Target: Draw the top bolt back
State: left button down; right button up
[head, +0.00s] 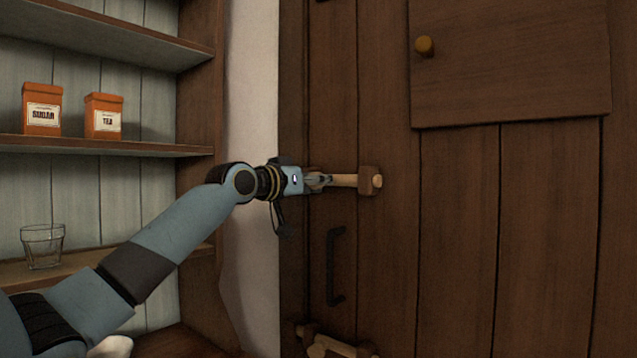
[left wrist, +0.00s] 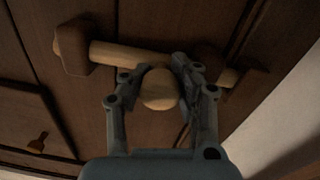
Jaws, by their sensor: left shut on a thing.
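The top bolt (head: 345,180) is a pale wooden bar lying level across the left part of the brown plank door. Its right end sits in a dark wooden bracket (head: 367,181), with the tip showing past it. My left gripper (head: 322,181) is at the bolt's left part, and its fingers hide some of the bar. In the left wrist view the bolt (left wrist: 125,54) runs through the bracket (left wrist: 76,47), and its round knob (left wrist: 160,88) is between the two fingers of my left gripper (left wrist: 160,80). My right gripper is not in view.
A dark door handle (head: 335,265) is below the bolt, and a second wooden bolt (head: 328,346) is lower down. A hatch with a round knob (head: 424,46) is upper right.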

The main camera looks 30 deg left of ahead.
aim_at(345, 182)
pick_arm(q)
jog(key=shift+d, duration=0.15)
jog(key=d+p, duration=0.2)
jog(key=d, duration=0.2)
jog(key=shift+s+p, duration=0.15)
jog(key=shift+p, duration=0.15)
jog(key=shift+d, duration=0.3)
jog(key=shift+a+f, duration=0.15)
jog(key=shift+f, duration=0.05)
jog(key=c, duration=1.4)
grip_release()
jog(key=shift+c, duration=0.2)
jog(key=o, duration=0.5)
jog(key=shift+s+d+r, duration=0.2)
jog(key=shift+o, duration=0.2)
jog(key=shift+w+a, duration=0.1)
